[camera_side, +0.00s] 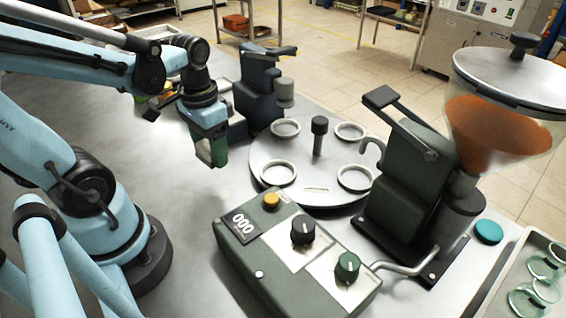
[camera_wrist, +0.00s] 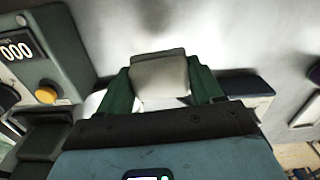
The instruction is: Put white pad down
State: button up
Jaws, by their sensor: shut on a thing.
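The white pad (camera_wrist: 160,78) is in the wrist view, between the two green fingers. It looks like a pale, soft-edged block. My gripper (camera_side: 217,157) is shut on it, pointing down over the grey worktop (camera_side: 195,235), left of the round turntable.
The turntable (camera_side: 316,191) with several ring holders stands right of my gripper. A dark press (camera_side: 258,92) stands close behind it. A control box (camera_side: 295,255) with a counter and knobs is in front. A filler machine (camera_side: 408,175) stands further right. Bare worktop lies left of the control box.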

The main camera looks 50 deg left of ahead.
aim_at(204, 141)
jog(key=shift+d, duration=0.1)
jog(key=w+d+r+m, duration=0.1)
jog(key=w+d+r, duration=0.1)
jog(key=d+r, duration=0.15)
jog(key=a+f, duration=0.2)
jog(key=a, duration=0.1)
jog(key=a+f, duration=0.3)
jog(key=a, duration=0.1)
jog(key=a+f, duration=0.2)
jog(key=a, duration=0.2)
jog(key=shift+a+f, duration=0.1)
jog(key=shift+f, duration=2.15)
jog(key=o, duration=1.1)
jog(key=shift+f, duration=0.15)
